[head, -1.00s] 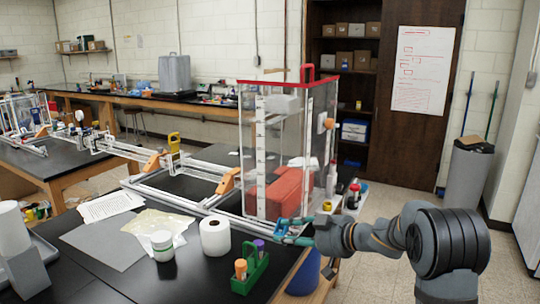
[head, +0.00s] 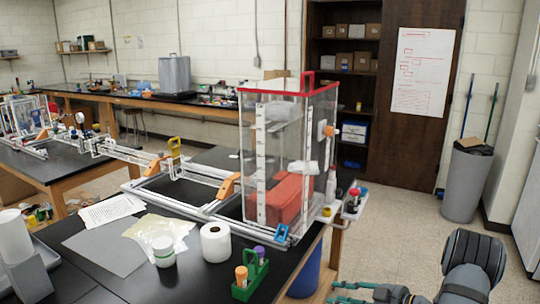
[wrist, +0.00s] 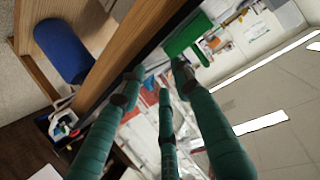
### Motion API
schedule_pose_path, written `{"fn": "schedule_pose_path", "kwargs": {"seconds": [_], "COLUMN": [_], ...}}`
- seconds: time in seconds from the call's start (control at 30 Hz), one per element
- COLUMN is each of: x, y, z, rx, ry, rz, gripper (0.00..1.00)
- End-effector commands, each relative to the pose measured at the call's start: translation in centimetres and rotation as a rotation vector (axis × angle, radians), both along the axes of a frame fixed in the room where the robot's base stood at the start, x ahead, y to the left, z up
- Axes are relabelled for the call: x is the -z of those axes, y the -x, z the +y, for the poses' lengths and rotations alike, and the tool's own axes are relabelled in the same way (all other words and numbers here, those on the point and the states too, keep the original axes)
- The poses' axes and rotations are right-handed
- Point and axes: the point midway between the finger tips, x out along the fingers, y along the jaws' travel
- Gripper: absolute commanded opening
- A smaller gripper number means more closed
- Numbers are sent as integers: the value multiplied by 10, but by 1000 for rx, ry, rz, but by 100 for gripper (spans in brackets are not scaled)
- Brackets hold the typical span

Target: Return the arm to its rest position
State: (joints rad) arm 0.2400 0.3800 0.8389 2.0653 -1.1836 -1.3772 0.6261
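My gripper (head: 358,292) has teal fingers and is low at the bottom edge of the head view, right of the black bench and partly cut off. My dark grey arm shows at the lower right. In the wrist view my gripper (wrist: 156,80) has its teal fingers spread apart with nothing between them, so it is open and empty. The clear enclosure (head: 325,130) with a red top rim stands on the extrusion frame (head: 190,208), away from my gripper. A blue part (head: 281,233) sits at the frame's near corner.
The black bench (head: 110,285) holds a paper roll (head: 215,242), a white jar (head: 164,252) and a green tube rack (head: 250,278). A blue bin (head: 306,272) stands under its right end. A grey trash bin (head: 466,182) is at the right. Open floor lies between.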

Motion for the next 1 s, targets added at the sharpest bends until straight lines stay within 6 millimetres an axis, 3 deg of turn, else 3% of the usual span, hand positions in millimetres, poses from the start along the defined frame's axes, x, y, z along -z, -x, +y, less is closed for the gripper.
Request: {"fn": "schedule_pose_path", "kwargs": {"seconds": [0.3, 0.53, 0.77, 1.0], "x": [33, 50, 59, 57], "y": [53, 98, 145, 188], "z": [-30, -38, -33, -16], "rx": [-26, -53, -80, -97], "ry": [-4, -7, -9, -8], "rz": [4, 5, 3, 6], "gripper": [33, 33, 33, 33]}}
